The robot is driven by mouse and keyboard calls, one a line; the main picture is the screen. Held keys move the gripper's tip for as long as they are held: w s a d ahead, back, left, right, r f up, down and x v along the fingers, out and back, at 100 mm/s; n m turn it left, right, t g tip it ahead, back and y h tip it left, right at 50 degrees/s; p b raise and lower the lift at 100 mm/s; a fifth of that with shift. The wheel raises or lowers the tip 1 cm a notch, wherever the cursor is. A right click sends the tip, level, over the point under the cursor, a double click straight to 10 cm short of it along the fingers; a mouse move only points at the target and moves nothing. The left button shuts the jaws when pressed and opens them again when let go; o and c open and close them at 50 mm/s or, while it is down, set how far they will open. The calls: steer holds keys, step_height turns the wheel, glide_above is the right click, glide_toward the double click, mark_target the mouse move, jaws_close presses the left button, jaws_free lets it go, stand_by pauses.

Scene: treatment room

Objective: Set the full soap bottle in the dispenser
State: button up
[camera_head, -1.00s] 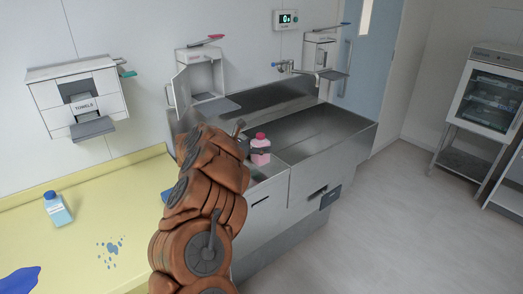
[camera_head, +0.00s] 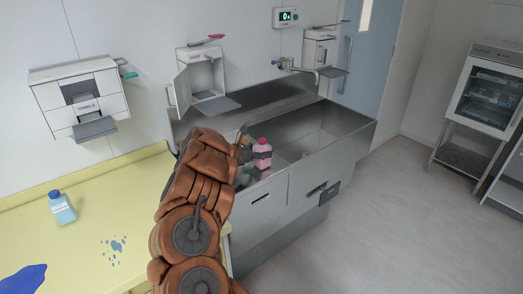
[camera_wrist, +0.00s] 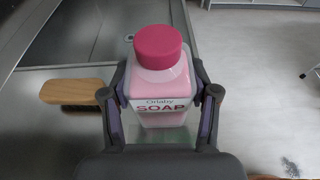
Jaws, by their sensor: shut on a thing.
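My gripper (camera_wrist: 163,98) is shut on a soap bottle (camera_wrist: 162,85) with a pink cap, pink contents and a label reading SOAP. The fingers press on its two sides and it looks upright. In the head view the pink bottle (camera_head: 262,155) is held at the metal sink, right of my arm. A white wall dispenser (camera_head: 199,75) hangs behind the sink's left end. Its front door stands open to the left, and its inside looks empty. A red lever sits on top and a grey tray below.
Another wall dispenser (camera_head: 319,50) hangs right of the tap (camera_head: 290,65). A towel dispenser (camera_head: 80,100) is at left. A blue-capped bottle (camera_head: 62,208) and blue spills lie on the yellow counter (camera_head: 150,190). A wooden-handled brush (camera_wrist: 75,92) lies left of the gripper.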

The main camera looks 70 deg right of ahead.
steer(key=shift+f+b, duration=0.1)
steer(key=shift+b, duration=0.2)
steer(key=o, duration=1.5)
steer(key=shift+r+p, duration=0.25)
steer(key=shift+p, duration=0.15)
steer(key=shift+w+a+f+b, duration=0.15)
steer(key=shift+w+a+b, duration=0.05)
steer(key=shift+b, duration=0.15)
steer(key=b+v, duration=0.4)
steer(key=v, duration=0.7)
steer(key=shift+w+a+b, duration=0.15)
steer(key=shift+a+b, duration=0.05)
steer(key=shift+b, duration=0.2)
